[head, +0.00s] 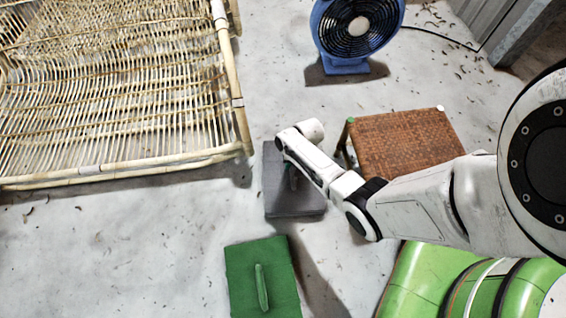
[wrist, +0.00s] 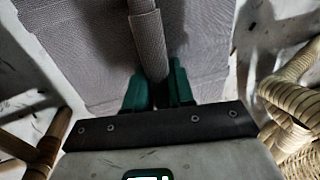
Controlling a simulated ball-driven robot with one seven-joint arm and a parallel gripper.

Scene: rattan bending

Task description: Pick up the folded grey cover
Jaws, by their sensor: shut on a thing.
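The folded grey cover (head: 285,206) lies on the floor between the rattan frame and the brown woven stool, with my arm above it. In the wrist view the grey cover (wrist: 85,65) fills the upper middle, with a rolled grey strip (wrist: 147,40) standing along its centre. My gripper (wrist: 158,88) has its green fingers on either side of that strip and is shut on it. In the head view my wrist hides part of the cover and most of the fingers. I cannot tell whether the cover is clear of the floor.
A green folded cover (head: 245,275) with a raised strip lies just in front. The brown woven stool (head: 405,143) stands close on the right. A rattan frame (head: 120,90) fills the upper left. A blue fan (head: 357,30) stands at the back. Bare floor lies at the lower left.

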